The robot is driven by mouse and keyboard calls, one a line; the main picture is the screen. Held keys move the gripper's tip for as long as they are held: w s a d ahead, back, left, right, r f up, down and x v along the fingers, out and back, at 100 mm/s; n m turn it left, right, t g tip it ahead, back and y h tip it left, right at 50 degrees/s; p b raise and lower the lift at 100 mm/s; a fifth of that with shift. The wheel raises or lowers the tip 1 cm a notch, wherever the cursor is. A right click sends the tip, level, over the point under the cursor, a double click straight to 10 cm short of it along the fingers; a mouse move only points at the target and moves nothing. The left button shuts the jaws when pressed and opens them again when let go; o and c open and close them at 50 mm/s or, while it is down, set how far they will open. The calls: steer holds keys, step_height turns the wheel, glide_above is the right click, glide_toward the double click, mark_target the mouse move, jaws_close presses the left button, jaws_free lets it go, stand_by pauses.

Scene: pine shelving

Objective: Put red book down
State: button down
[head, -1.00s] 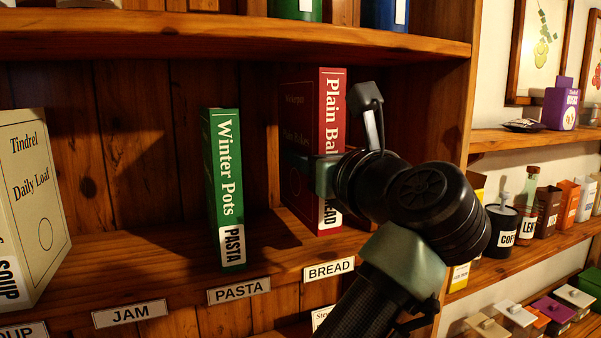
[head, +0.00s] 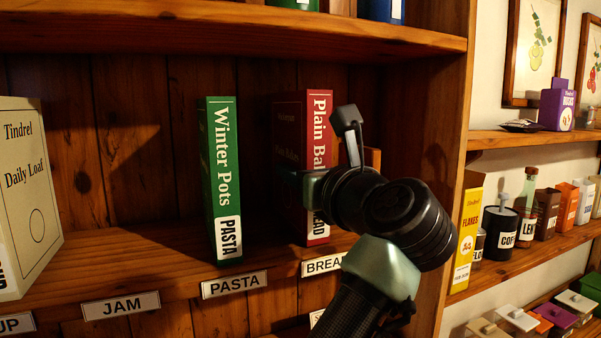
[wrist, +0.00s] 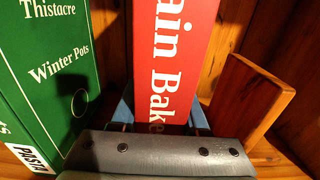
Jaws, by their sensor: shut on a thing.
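The red book (head: 319,130), with "Plain Ba…" on its spine, stands upright in the shelf bay above the BREAD label (head: 322,265). It also shows in the wrist view (wrist: 178,50). My gripper (head: 312,188) is shut on it, with a blue finger on each side in the wrist view (wrist: 160,118). The book's lower end is close to the shelf board; I cannot tell whether it touches. My gripper and arm hide part of its spine. The green book (head: 222,180) stands upright to its left, apart from it, and also shows in the wrist view (wrist: 45,75).
A wooden upright piece (wrist: 250,100) stands just right of the red book. A cream box (head: 28,190) stands at the far left. The shelf above the JAM label (head: 120,305) is clear. An upper shelf (head: 230,28) runs overhead, and a side panel (head: 445,150) closes the bay at right.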

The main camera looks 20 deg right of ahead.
steer(key=shift+c, duration=2)
jaws_free()
steer(key=shift+f, duration=0.1)
steer(key=shift+r, duration=0.25)
steer(key=s+b, duration=0.7)
steer(key=s, duration=0.5)
steer(key=s+a+r+n+t, duration=0.1)
steer(key=s+a+n+t, duration=0.2)
steer(key=n, duration=0.9)
steer(key=s+a+r+n+t, duration=0.1)
steer(key=s+a+n+t, duration=0.2)
steer(key=a+n, duration=0.6)
steer(key=s+a+r+n+t+h, duration=0.1)
steer(key=a+n, duration=0.5)
steer(key=n, duration=0.8)
steer(key=shift+s+a+r+n+t+p, duration=0.3)
steer(key=shift+s+r+t, duration=0.3)
steer(key=shift+s+t, duration=0.65)
